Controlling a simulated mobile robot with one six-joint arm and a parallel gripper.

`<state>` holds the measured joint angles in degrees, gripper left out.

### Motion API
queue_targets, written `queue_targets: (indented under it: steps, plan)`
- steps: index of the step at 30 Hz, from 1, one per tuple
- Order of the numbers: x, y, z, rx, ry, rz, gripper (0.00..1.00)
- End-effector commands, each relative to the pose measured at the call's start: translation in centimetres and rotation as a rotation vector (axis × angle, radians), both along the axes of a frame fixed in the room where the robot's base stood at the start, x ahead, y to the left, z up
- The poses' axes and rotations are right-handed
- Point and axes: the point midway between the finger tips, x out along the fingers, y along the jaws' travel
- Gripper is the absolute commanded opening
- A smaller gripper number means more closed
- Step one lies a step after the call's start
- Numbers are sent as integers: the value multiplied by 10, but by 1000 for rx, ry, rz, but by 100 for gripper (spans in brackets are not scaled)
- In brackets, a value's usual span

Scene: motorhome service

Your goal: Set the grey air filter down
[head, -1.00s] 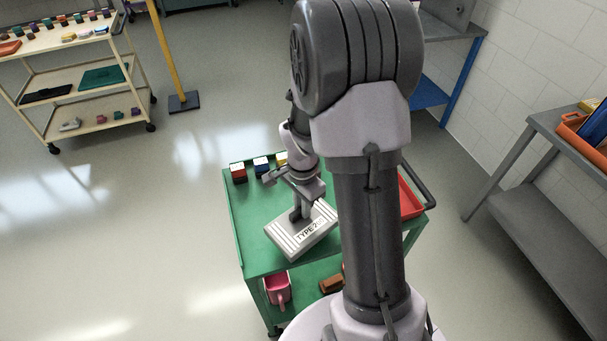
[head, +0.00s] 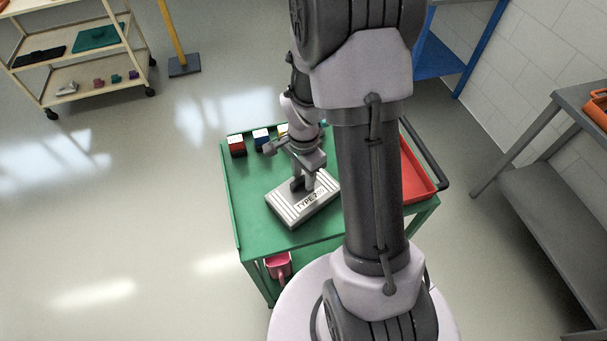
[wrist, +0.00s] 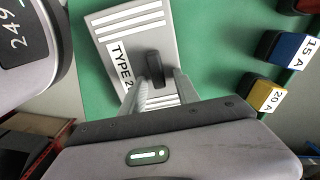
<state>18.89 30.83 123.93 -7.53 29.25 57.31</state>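The grey air filter (head: 289,208) is a flat ribbed block with a TYPE 2 label, lying level over the green cart top (head: 262,232). My gripper (head: 303,182) is right above it, with its fingers around the upright handle. In the wrist view the filter (wrist: 113,28) shows its pale stripes. The dark handle (wrist: 155,68) stands between the two fingertips of my gripper (wrist: 160,80), which look closed on it. The filter's underside is hidden, so I cannot tell if it touches the cart top.
Red, blue (head: 261,139) and yellow fuse blocks stand along the cart's far edge. A red tray (head: 416,172) is at its right side. A pink mug (head: 279,266) sits on the lower shelf. Bare green surface shows left of and in front of the filter.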

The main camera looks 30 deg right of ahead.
Motion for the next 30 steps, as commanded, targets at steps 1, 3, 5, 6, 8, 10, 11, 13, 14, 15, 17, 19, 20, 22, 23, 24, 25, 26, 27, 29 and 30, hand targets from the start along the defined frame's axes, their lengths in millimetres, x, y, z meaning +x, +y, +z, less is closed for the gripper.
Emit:
queue_targets:
  steps: [1, 3, 5, 6, 8, 10, 11, 13, 14, 15, 17, 19, 20, 22, 23, 24, 25, 26, 27, 29, 30]
  plan:
    - [0, 0, 0, 0, 0, 0, 38]
    - [0, 0, 0, 0, 0, 0, 38]
    - [0, 0, 1, 0, 0, 0, 38]
    - [0, 0, 5, 0, 0, 0, 38]
    - [1, 0, 14, -1, -2, 0, 38]
    - [1, 0, 33, -2, -4, -1, 38]
    - [1, 0, 43, -1, -5, -1, 38]
    - [1, 0, 65, -2, -5, 0, 38]
    - [1, 0, 73, -2, -4, 0, 38]
    - [1, 0, 84, -1, -5, -1, 38]
    - [1, 0, 99, -2, -4, -1, 38]
    - [1, 0, 111, -1, -3, 0, 38]
    - [1, 0, 115, -2, -3, 1, 38]
    - [0, 0, 121, 0, -2, 1, 38]
    - [0, 1, 125, 0, -5, 7, 38]
    - [0, 5, 134, -3, -19, 28, 38]
    - [-1, 10, 145, -4, -37, 58, 38]
    - [-3, 18, 158, -6, -61, 102, 38]
    - [-7, 32, 180, -11, -104, 179, 38]
    - [-20, 58, 216, -21, -181, 327, 38]
    - [-33, 76, 239, -29, -236, 432, 38]
